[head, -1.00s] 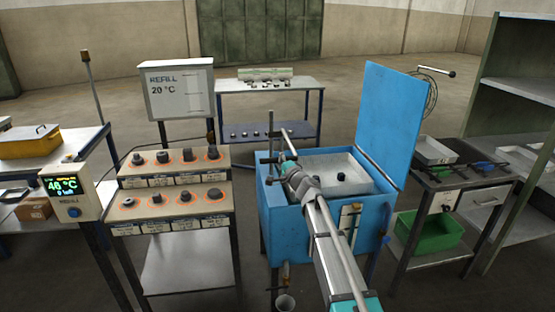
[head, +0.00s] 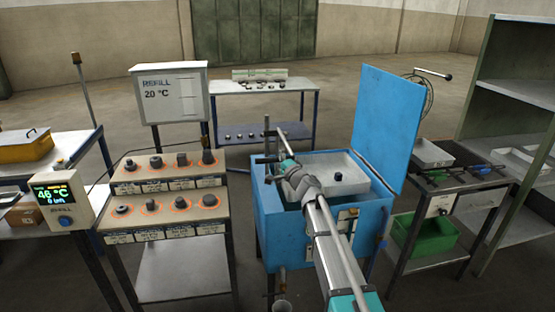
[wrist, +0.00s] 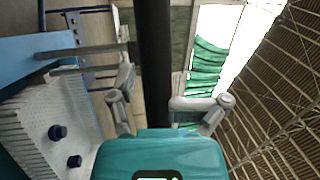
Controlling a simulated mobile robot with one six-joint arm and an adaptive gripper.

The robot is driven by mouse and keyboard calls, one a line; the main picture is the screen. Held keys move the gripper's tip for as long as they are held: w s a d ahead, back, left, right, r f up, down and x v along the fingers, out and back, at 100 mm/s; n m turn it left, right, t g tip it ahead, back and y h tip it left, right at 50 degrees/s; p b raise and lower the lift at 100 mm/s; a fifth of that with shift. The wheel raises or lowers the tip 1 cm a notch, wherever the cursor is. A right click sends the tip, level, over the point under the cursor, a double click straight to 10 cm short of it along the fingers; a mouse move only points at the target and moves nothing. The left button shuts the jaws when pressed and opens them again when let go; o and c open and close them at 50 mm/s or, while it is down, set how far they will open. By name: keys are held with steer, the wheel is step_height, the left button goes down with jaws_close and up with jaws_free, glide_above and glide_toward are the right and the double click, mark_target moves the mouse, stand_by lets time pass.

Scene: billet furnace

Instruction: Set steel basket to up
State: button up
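The steel basket (head: 352,184) is a pale tray in the open blue tank (head: 285,235); its floor is near the tank rim. One dark part shows in it in the head view. The wrist view shows the basket's perforated surface (wrist: 50,108) at left with two dark parts. My gripper (head: 287,170) is over the tank's left side, beside an upright post with a horizontal rod. The bar's join to the basket is hidden.
The blue lid (head: 388,125) stands open at the tank's right. A stand with dark parts (head: 165,190) is on the left. A side table with a green bin (head: 428,238) and a shelf rack (head: 505,120) are on the right.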

steer(key=shift+a+f, duration=0.25)
steer(key=shift+a, duration=0.05)
steer(key=shift+s+f, duration=0.4)
steer(key=shift+s, duration=0.05)
steer(key=shift+s+d, duration=0.45)
steer(key=shift+d, duration=0.2)
steer(key=shift+d+f, duration=0.2)
steer(key=shift+f, duration=0.1)
steer(key=b+v, duration=0.3)
steer(key=v, duration=1.3)
steer(key=shift+s+a+r, duration=0.3)
steer(key=shift+s+a, duration=0.05)
steer(key=shift+s+a, duration=0.1)
stand_by(0.8)
